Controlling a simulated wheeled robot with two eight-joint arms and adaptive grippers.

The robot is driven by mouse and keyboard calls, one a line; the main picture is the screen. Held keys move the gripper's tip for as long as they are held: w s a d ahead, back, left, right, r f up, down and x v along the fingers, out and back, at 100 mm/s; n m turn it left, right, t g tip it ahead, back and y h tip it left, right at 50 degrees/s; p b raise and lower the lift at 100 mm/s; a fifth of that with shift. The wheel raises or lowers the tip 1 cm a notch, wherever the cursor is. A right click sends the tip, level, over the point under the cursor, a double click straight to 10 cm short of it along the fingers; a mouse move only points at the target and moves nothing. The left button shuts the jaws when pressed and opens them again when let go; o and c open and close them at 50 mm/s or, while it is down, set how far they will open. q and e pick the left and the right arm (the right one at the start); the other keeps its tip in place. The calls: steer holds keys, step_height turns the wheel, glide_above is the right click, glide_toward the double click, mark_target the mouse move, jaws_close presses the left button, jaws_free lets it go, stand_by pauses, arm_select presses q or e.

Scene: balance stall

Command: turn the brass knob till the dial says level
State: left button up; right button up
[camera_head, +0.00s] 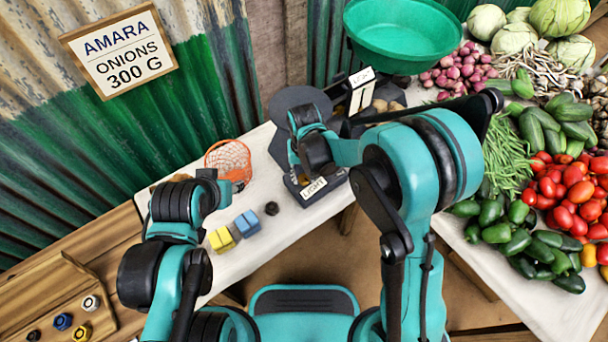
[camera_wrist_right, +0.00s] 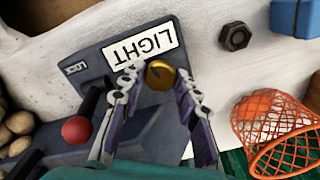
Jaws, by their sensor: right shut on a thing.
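The brass knob (camera_wrist_right: 160,75) sits on the dark scale base beside a white plate reading LIGHT (camera_wrist_right: 140,46), upside down in the right wrist view. My right gripper (camera_wrist_right: 158,88) has a finger on each side of the knob and is shut on it. In the head view the dark scale (camera_head: 290,105) stands on the white counter, and my right arm covers much of it. Its front plate (camera_head: 313,188) reads LIGHT there too. A white upright sign (camera_head: 362,77) at its back also seems to read LIGHT. My left arm's end is at left, its fingers unclear.
A red ball-topped lever (camera_wrist_right: 76,130) and a small LOCK label are near the knob. An orange net basket (camera_head: 230,160), blue and yellow blocks (camera_head: 222,239) and a dark nut (camera_head: 271,208) lie on the counter. Vegetables fill the right side; a green bowl (camera_head: 400,40) is behind.

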mark_target(304, 178)
stand_by(0.3)
steer(key=o, duration=1.2)
steer(key=shift+c, duration=0.2)
step_height(304, 178, up, 12)
steer(key=s+d+r+t, duration=0.2)
steer(key=s+d, duration=0.4)
steer(key=d, duration=0.3)
steer(key=s+d+r+m+t, duration=0.1)
steer(key=s+d+r+t, duration=0.1)
steer(key=s+d+t, duration=0.3)
steer(key=s+d, duration=0.1)
steer(key=d, duration=0.3)
steer(key=shift+s+r, duration=0.35)
steer(key=shift+s, duration=0.05)
